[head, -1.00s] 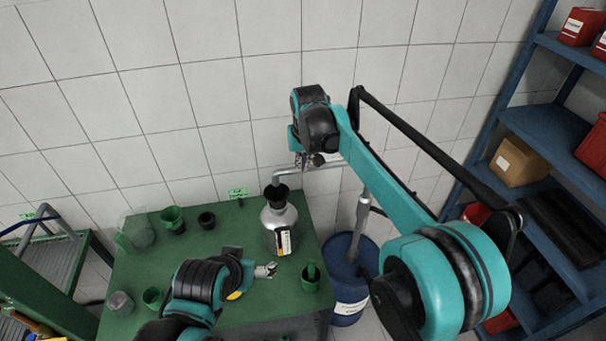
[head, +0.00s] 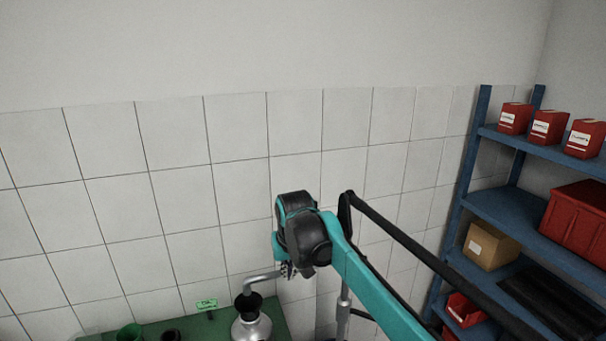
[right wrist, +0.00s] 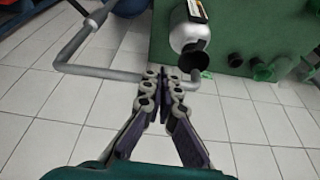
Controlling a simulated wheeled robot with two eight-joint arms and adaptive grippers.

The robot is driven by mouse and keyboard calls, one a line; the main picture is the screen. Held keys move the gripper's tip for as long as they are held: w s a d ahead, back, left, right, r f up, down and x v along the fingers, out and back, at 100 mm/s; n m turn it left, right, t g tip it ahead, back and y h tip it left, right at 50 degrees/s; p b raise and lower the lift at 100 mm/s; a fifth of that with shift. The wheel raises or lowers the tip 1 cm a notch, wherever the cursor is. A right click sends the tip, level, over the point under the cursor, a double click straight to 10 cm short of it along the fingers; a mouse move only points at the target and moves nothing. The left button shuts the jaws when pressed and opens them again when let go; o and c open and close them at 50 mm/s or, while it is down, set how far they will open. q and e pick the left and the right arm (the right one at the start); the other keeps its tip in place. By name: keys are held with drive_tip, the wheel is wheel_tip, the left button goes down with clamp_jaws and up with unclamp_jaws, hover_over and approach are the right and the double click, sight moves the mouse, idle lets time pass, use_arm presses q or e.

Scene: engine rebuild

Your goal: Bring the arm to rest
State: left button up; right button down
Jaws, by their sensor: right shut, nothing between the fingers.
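My left gripper is outside both current views.
A grey pipe (right wrist: 90,45) runs close to the right gripper. A blue shelf (head: 500,210) with red boxes (head: 548,126) and a cardboard box (head: 490,246) stands at the right. Dark cups (head: 130,332) sit on the table. The tiled wall is behind.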

drive_tip(key=s+d+f+m+t+b, duration=0.1)
drive_tip(key=s+d+f+t+b, duration=0.1)
drive_tip(key=s+d+f+b, duration=0.95)
use_arm(q)
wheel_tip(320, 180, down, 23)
drive_tip(key=b, duration=0.9)
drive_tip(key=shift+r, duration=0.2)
use_arm(e)
drive_tip(key=s+d+f, duration=0.4)
drive_tip(key=s+f, duration=0.1)
drive_tip(key=f, duration=0.2)
drive_tip(key=s+d+f+m+t, duration=0.1)
drive_tip(key=s+d+f, duration=0.3)
drive_tip(key=f, duration=0.3)
drive_tip(key=s+d+f+m+h, duration=0.1)
drive_tip(key=s+d+f, duration=0.2)
drive_tip(key=s+f, duration=0.3)
drive_tip(key=shift+s+d+f+t, duration=0.15)
drive_tip(key=shift+d+f+t, duration=0.15)
drive_tip(key=shift+d+f, duration=0.15)
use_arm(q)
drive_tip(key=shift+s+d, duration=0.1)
